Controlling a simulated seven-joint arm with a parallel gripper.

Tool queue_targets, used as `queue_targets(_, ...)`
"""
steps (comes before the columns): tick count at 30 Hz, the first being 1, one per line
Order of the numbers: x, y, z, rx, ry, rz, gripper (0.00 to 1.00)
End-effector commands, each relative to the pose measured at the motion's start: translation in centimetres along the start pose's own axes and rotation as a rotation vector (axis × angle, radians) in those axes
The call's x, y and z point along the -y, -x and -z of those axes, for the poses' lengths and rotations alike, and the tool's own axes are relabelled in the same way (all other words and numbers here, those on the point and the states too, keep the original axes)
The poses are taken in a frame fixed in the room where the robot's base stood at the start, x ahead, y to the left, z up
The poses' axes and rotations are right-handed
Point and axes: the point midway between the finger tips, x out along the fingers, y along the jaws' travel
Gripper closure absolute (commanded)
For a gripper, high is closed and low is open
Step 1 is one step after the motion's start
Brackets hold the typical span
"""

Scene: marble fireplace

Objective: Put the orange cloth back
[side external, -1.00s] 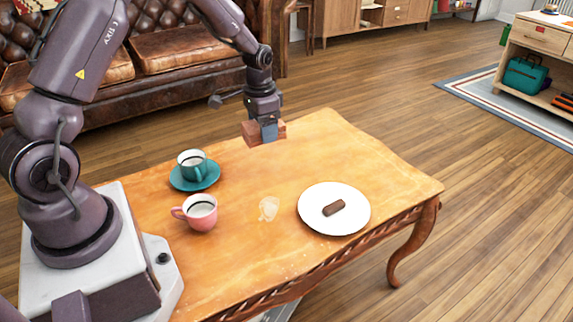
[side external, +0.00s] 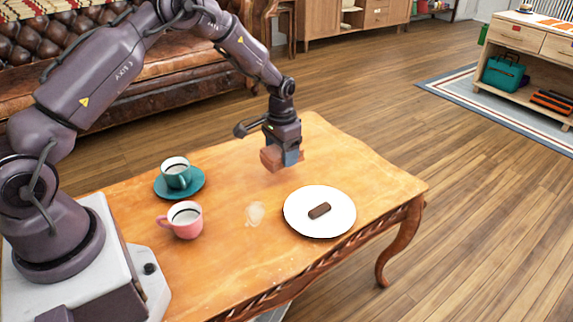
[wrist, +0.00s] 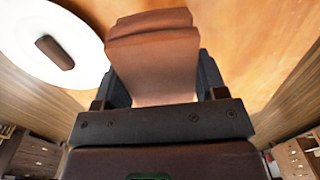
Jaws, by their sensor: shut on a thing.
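My gripper (side external: 281,157) is shut on a folded orange-brown cloth (side external: 270,158) and holds it above the far part of the wooden table (side external: 225,208). In the wrist view the cloth (wrist: 152,60) sticks out from between the fingers of my gripper (wrist: 160,90). The cloth looks clear of the plate, which lies nearer the camera in the side view. The gap between the cloth and the table is hard to judge.
A white plate (side external: 300,222) with a brown bar (side external: 319,211) stands near the table's front right edge. A teal cup (side external: 177,176) on a saucer (side external: 194,190) and a pink cup (side external: 184,222) stand to the left. A pale spill (side external: 255,214) lies mid-table. The right end is bare.

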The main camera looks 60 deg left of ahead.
Motion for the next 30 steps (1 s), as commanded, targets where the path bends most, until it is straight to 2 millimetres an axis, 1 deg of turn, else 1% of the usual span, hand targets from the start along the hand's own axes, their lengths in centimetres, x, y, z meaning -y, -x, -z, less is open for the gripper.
queue_targets(1,0.1,-0.7,0.5,0.001,-0.001,0.000,0.57)
queue_targets(7,0.4,-1.9,1.5,0.001,-0.001,0.000,0.57)
queue_targets(9,0.5,-2.8,1.8,0.003,-0.001,0.000,0.57)
queue_targets(12,0.4,-4.3,1.8,0.002,-0.001,0.000,0.57)
queue_targets(15,0.4,-5.1,1.8,0.001,-0.001,0.000,0.57)
queue_targets(23,0.5,-5.2,1.8,-0.001,-0.001,0.001,0.57)
queue_targets(27,0.4,-5.6,1.8,0.000,-0.001,0.001,0.57)
queue_targets(28,0.5,-5.5,1.8,-0.001,-0.001,0.001,0.28)
queue_targets(29,0.5,-5.5,1.8,-0.001,-0.001,0.001,0.21)
queue_targets(30,0.5,-5.5,1.8,-0.001,-0.001,0.001,0.12)
